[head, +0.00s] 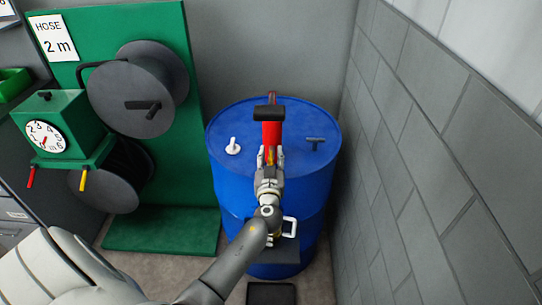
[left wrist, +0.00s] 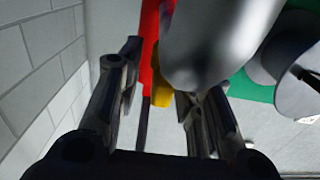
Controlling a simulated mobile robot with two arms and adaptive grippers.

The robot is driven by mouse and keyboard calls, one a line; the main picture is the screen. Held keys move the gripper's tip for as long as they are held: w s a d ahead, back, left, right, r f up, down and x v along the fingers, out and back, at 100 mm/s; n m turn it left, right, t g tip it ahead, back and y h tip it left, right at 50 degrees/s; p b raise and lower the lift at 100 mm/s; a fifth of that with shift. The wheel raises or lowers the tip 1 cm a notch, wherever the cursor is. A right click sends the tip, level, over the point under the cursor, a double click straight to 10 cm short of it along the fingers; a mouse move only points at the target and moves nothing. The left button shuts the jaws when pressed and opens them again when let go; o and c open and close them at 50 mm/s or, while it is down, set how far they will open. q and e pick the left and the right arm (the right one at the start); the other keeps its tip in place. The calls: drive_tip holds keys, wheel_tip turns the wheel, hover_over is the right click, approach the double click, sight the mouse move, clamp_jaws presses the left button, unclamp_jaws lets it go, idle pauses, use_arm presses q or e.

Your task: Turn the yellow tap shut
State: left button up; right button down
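A blue drum (head: 232,185) stands in the head view with a red upright post (head: 271,133) on top. My left gripper (head: 270,155) is at the post's near side. A small yellow part shows between its fingers (head: 271,158). In the left wrist view, the fingers (left wrist: 172,75) are apart, with the yellow part (left wrist: 161,92) between them beside the red post (left wrist: 149,50). I cannot tell whether they touch it. A blurred grey rounded shape hides part of that view. Another yellow tap-like handle (head: 83,180) hangs under a green box with a dial. My right gripper is not in view.
The green box (head: 62,120) also carries a red handle (head: 30,177). A green stand (head: 160,230) with dark hose reels (head: 130,90) is left of the drum. A grey block wall (head: 420,150) is close on the right. A white cap (head: 233,147) sits on the drum.

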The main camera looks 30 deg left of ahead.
use_arm(q)
drive_tip(key=shift+c, duration=0.4)
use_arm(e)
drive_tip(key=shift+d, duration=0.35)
use_arm(q)
clamp_jaws()
